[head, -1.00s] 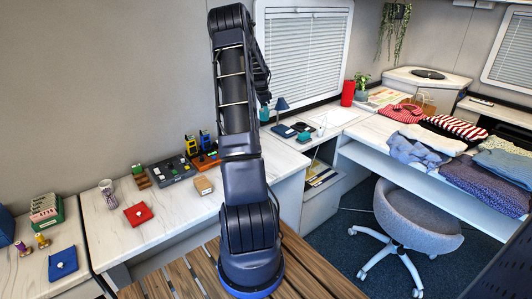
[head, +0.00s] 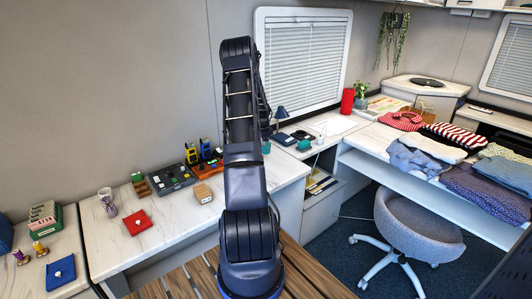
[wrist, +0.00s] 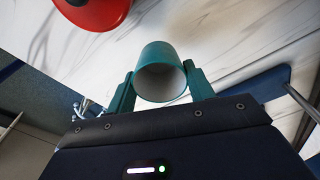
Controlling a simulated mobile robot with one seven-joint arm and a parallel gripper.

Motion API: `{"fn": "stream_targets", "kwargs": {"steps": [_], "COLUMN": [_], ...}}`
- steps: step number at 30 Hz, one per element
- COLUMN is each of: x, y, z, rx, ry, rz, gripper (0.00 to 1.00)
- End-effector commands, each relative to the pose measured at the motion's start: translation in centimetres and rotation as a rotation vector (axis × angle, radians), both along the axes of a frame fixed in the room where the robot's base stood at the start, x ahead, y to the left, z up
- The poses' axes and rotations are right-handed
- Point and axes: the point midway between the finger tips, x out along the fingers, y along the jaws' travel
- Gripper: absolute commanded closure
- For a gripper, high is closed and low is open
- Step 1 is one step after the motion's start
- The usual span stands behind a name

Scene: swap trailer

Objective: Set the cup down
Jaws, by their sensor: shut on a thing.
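The teal cup (wrist: 160,75) is between the two teal fingers of my gripper (wrist: 160,88) in the wrist view, its round open end facing the camera. My gripper is shut on it. The white marbled counter (wrist: 215,35) lies beyond the cup; I cannot tell whether the cup touches it. In the head view a small teal patch, likely the cup (head: 266,147), shows just right of my arm, low near the counter by the window.
A red object (wrist: 92,10) is close by at the wrist view's upper left. A red vase (head: 347,101) is farther right.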

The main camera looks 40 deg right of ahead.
Motion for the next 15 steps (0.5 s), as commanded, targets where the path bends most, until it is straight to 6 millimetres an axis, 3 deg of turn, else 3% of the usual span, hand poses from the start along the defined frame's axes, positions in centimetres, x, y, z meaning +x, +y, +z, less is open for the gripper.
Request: {"fn": "stream_targets", "kwargs": {"steps": [5,12,15], "x": [0.0,0.0,0.0], "y": [0.0,0.0,0.0], "z": [-1.1,-4.2,-4.4], "rx": [0.0,0.001,0.0], "ry": [0.0,-0.001,-0.001], "rz": [0.0,0.001,0.0], "gripper": [0.72,0.72,0.72]}}
